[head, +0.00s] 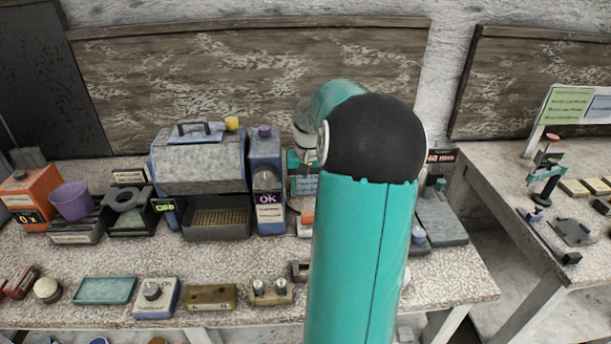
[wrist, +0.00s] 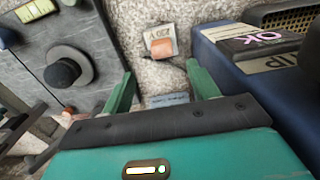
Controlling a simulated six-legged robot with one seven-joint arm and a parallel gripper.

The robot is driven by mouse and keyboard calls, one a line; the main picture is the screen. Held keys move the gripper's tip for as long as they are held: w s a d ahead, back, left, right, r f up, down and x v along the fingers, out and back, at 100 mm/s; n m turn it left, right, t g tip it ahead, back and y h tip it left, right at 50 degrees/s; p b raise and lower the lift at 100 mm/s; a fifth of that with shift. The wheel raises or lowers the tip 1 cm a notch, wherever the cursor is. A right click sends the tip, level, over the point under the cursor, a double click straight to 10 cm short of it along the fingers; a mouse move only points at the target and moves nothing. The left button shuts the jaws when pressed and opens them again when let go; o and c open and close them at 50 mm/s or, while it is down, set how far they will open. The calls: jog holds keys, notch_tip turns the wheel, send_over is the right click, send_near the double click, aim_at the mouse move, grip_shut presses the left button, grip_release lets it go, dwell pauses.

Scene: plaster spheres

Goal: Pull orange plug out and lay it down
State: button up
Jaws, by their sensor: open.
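The orange plug (wrist: 163,47) shows in the wrist view as a small orange block at a pale plate with a dark printed label (wrist: 158,31). Whether it is seated in a socket I cannot tell. My gripper (wrist: 160,72) is open and empty, with its two green fingers spread on either side of the line to the plug. The plug lies beyond the fingertips, apart from them. In the head view an orange piece (head: 307,216), probably the same plug, shows at the left edge of my arm.
A blue-sided unit marked OK (head: 268,196) stands close left of the orange piece; it is on the right in the wrist view (wrist: 255,45). A grey panel with a black knob (wrist: 63,73) lies on the left there. Several small items line the bench's front edge.

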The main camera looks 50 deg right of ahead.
aim_at(307, 212)
jog(key=f, duration=1)
jog(key=shift+w, duration=0.2)
jog(key=c, duration=1.2)
jog(key=shift+o, duration=0.2)
jog(key=shift+r, duration=0.1)
jog(key=shift+r, duration=0.1)
jog(key=shift+r, duration=2.35)
